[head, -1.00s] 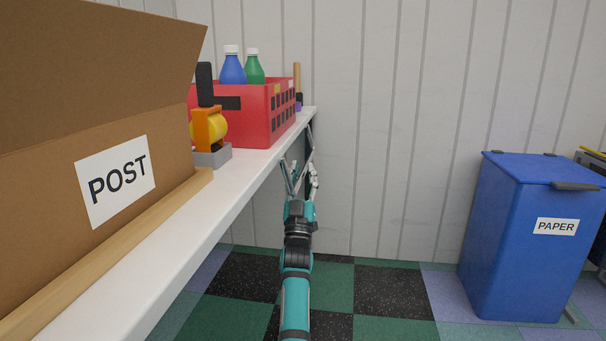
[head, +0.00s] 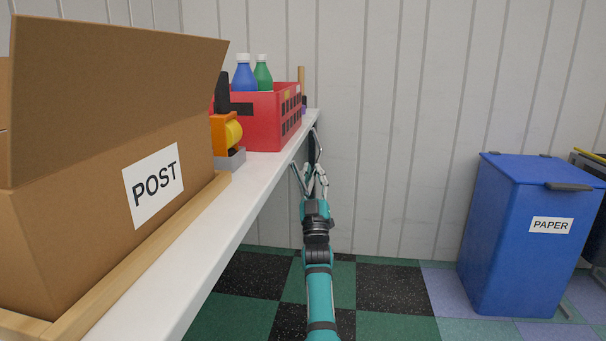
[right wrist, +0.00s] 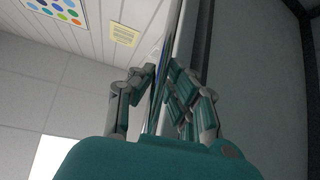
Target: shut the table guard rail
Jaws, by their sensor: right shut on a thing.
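The table guard rail (right wrist: 161,90) seems to be the thin, shiny bar between the fingers in the right wrist view. In the head view a thin grey bar (head: 316,137) shows by the far end of the white table's right edge, and most of it is hidden or too small to tell. My right gripper (head: 311,178) is beside that edge, near the far end. It also shows in the right wrist view (right wrist: 159,86), shut with its fingers on both sides of the bar. I cannot tell how far the rail stands open. My left gripper is out of view.
On the white table (head: 225,215) stand a cardboard box marked POST (head: 85,170), an orange tape dispenser (head: 226,135) and a red crate (head: 268,125) with bottles. A blue PAPER bin (head: 515,250) stands at right. The floor between table and bin is clear.

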